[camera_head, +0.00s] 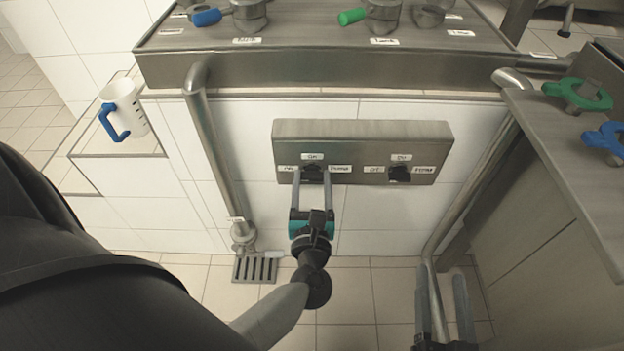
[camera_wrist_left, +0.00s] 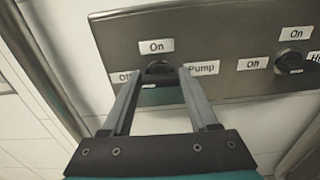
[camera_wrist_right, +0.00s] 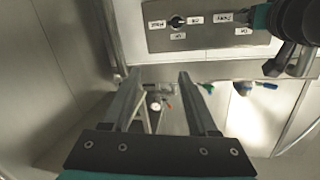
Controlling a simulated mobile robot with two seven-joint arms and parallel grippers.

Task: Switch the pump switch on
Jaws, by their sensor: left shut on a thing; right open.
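The pump switch (camera_head: 312,170) is a dark knob on the left of a grey metal panel (camera_head: 358,134). In the left wrist view the knob (camera_wrist_left: 160,69) has "On" above it, "Off" to its left and "Pump" to its right. My left gripper (camera_head: 311,176) is shut on this knob, with one finger on each side. The fingers partly cover the knob, so I cannot tell its exact turn. My right gripper (camera_head: 445,268) is open and empty, low and to the right of the panel; it also shows in the right wrist view (camera_wrist_right: 156,76).
A second knob (camera_head: 399,172) is on the panel's right half. Pipes run down on both sides. A white cup with a blue handle (camera_head: 125,108) stands on a ledge at left. A metal counter (camera_head: 320,70) with valves is above; a side table (camera_head: 570,160) is at right.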

